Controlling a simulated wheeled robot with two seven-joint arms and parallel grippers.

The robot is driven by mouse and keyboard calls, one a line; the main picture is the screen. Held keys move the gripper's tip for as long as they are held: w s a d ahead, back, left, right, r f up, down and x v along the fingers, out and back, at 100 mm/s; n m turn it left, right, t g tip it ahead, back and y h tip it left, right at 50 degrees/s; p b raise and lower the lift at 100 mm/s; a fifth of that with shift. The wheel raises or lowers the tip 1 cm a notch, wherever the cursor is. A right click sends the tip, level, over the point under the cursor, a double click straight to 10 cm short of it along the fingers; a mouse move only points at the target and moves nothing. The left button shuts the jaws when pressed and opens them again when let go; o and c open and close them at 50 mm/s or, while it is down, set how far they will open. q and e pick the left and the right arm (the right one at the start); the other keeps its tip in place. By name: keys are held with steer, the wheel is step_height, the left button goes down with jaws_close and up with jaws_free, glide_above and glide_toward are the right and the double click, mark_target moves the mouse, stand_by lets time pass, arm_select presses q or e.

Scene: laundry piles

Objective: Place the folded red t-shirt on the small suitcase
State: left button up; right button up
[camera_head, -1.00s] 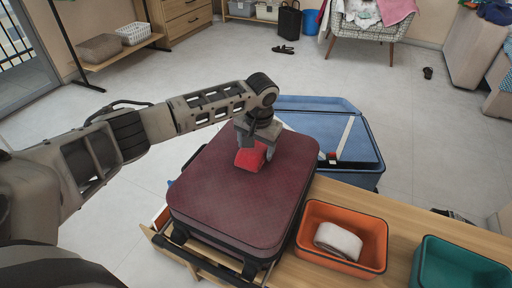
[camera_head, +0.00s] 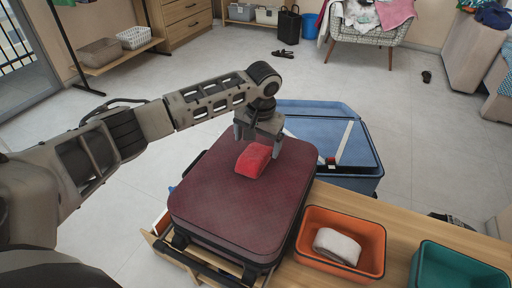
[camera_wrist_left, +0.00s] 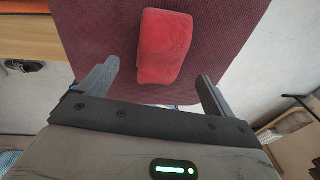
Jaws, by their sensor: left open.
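The folded red t-shirt (camera_head: 254,160) lies on the top of the small dark red suitcase (camera_head: 237,205), toward its far side. It also shows in the left wrist view (camera_wrist_left: 164,46), resting on the suitcase's textured lid (camera_wrist_left: 90,40). My left gripper (camera_head: 257,148) is open above the far edge of the suitcase, just behind the shirt. In the left wrist view the open fingers (camera_wrist_left: 158,85) stand wide on either side of the shirt's near end, with nothing held between them. My right gripper is not in view.
The suitcase lies on a wooden table (camera_head: 405,232). An orange bin (camera_head: 372,234) holding a rolled white cloth (camera_head: 337,245) and a green bin (camera_head: 455,275) stand to the right. An open blue suitcase (camera_head: 365,130) is behind. The floor beyond is mostly clear.

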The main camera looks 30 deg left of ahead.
mark_target(259, 157)
arm_select(q)
step_height(259, 157, up, 7)
steer(key=p, duration=0.1)
steer(key=shift+s+d, duration=0.4)
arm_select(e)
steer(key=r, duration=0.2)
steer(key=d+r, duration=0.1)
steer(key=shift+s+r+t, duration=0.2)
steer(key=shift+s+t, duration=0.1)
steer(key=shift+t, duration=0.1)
arm_select(q)
steer(key=shift+d, duration=0.1)
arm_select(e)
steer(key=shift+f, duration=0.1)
